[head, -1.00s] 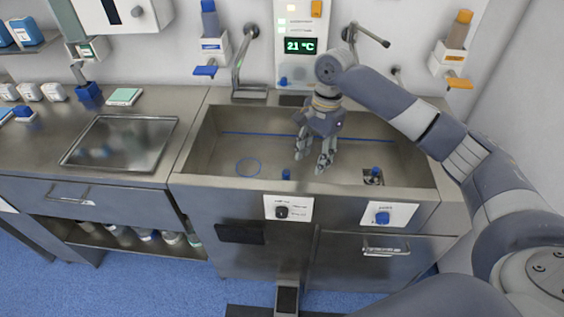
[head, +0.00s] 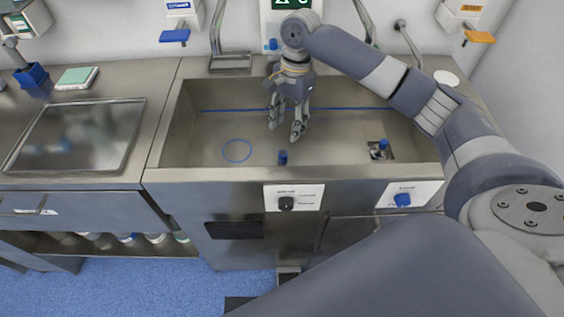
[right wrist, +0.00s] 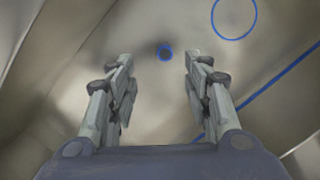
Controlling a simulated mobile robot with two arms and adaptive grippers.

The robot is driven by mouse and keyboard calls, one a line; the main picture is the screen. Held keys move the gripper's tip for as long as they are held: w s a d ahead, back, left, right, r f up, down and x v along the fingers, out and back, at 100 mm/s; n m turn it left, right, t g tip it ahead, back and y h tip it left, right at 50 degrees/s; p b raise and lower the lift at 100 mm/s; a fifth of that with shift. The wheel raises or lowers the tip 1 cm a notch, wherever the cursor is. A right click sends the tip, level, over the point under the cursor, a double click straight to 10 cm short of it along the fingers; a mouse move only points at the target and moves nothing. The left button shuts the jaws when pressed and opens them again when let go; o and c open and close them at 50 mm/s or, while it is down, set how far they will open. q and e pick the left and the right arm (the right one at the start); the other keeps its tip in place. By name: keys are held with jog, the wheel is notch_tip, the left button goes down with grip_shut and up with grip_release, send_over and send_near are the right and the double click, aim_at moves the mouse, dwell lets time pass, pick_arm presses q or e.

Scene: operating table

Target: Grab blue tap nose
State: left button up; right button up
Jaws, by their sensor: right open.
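A small upright blue piece (head: 283,157), which looks like the blue tap nose, stands in the steel sink near its front wall. My right gripper (head: 285,132) is over the sink, fingers pointing down, just behind the blue piece in the head view. Its two fingers are apart and empty in the right wrist view (right wrist: 158,62). My left gripper is not in view.
The sink (head: 165,150) has raised walls around the gripper. A flat blue circle (head: 237,151) marks its floor, and another blue piece (head: 383,144) stands at the square drain. Metal faucets (head: 216,40) rise behind. A steel tray (head: 75,135) lies on the left counter.

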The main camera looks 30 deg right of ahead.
aim_at(283, 153)
notch_tip(283, 153, down, 2)
jog(key=shift+w+d+f+b, duration=0.1)
jog(key=shift+w+f+b, duration=0.1)
jog(key=shift+b, duration=0.3)
jog(key=f, duration=0.2)
jog(key=a+f, duration=0.1)
jog(key=f, duration=0.2)
notch_tip(283, 153, down, 5)
jog(key=shift+a, duration=0.15)
jog(key=shift+f, duration=0.15)
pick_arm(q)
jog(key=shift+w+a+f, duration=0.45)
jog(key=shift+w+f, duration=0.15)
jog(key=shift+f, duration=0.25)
pick_arm(e)
jog(key=c, duration=1)
